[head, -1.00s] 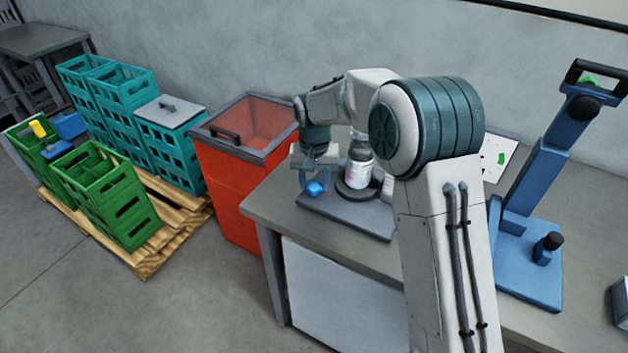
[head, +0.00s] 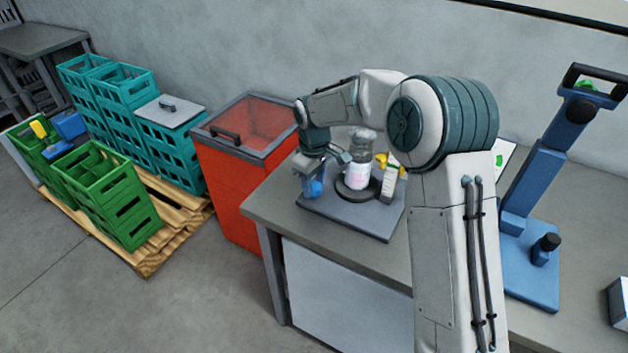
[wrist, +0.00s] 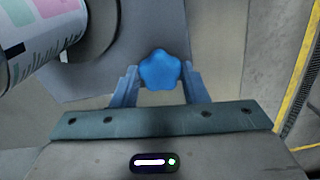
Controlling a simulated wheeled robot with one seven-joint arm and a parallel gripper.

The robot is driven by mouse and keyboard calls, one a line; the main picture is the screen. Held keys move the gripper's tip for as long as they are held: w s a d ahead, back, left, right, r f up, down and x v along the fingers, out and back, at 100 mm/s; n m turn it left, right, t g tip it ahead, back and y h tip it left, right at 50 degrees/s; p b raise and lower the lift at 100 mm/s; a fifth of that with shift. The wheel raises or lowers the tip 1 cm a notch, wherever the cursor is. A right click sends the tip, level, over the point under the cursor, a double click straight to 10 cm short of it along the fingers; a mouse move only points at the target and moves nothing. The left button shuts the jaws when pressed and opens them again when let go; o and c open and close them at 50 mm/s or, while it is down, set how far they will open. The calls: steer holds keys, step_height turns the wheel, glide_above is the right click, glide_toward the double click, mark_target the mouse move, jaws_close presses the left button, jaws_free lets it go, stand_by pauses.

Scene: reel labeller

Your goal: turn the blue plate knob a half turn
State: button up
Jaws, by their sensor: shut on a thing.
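The blue plate knob (wrist: 160,70) has a lobed, star-like outline and sits between my two fingers in the wrist view. In the head view the knob (head: 315,187) shows at the left front of the dark labeller base plate (head: 345,226), partly covered by my gripper. My gripper (wrist: 158,88) is shut on the knob, with one finger on each side of it. In the head view my gripper (head: 310,180) points down at the plate. A jar with a pink and white label (head: 358,174) stands upright on the round black turntable (head: 351,193), right of the knob.
A yellow and white part (head: 390,176) stands right of the jar. A red bin with a lid (head: 245,135) is close left of the table. A blue stand (head: 535,200) is on the right of the table. Green and teal crates (head: 105,190) sit on a pallet at far left.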

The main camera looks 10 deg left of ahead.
mark_target(313, 186)
steer(key=n, duration=0.2)
steer(key=n+p, duration=0.1)
steer(key=n, duration=0.1)
steer(key=shift+w+a+r+n, duration=0.1)
steer(key=shift+r+n, duration=0.05)
steer(key=shift+n, duration=0.25)
stand_by(0.4)
steer(key=o, duration=1)
step_height(313, 186, up, 14)
steer(key=shift+f+b, duration=0.15)
steer(key=shift+b, duration=0.2)
